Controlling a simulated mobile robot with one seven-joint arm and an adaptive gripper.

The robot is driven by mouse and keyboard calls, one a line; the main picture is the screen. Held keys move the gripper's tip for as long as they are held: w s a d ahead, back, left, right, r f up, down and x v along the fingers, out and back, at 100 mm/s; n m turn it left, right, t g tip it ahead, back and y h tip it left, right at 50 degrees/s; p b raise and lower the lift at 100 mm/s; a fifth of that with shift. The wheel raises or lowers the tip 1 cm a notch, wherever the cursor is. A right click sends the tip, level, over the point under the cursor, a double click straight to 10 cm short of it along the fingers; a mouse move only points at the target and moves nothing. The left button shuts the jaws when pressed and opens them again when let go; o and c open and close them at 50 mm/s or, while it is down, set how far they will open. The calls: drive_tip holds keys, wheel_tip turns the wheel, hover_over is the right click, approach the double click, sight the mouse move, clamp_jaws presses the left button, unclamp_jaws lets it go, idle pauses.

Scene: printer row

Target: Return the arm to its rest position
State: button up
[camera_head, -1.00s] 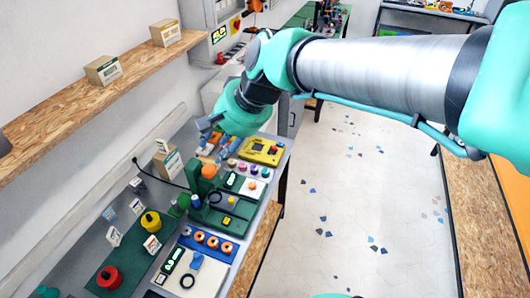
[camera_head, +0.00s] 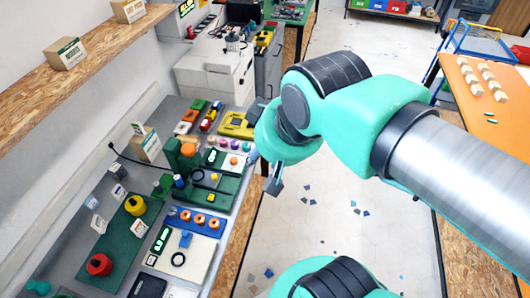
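My teal and silver arm (camera_head: 365,125) reaches in from the right of the head view, with its elbow bent. My gripper (camera_head: 272,175) hangs at the front edge of the grey workbench, over the gap between bench and floor. Part of it is hidden behind the teal wrist, and I cannot tell how far apart its fingers are. No object shows in it.
The workbench (camera_head: 65,262) on the left holds a green device (camera_head: 215,187), a yellow meter (camera_head: 237,125) and several small parts. A wooden shelf (camera_head: 88,50) with boxes runs along the wall. An orange-topped table (camera_head: 503,135) stands at right.

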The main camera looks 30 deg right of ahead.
wheel_tip(320, 180, down, 11)
drive_tip(key=b, duration=1)
drive_tip(key=shift+r+b, duration=0.2)
drive_tip(key=shift+b, duration=0.1)
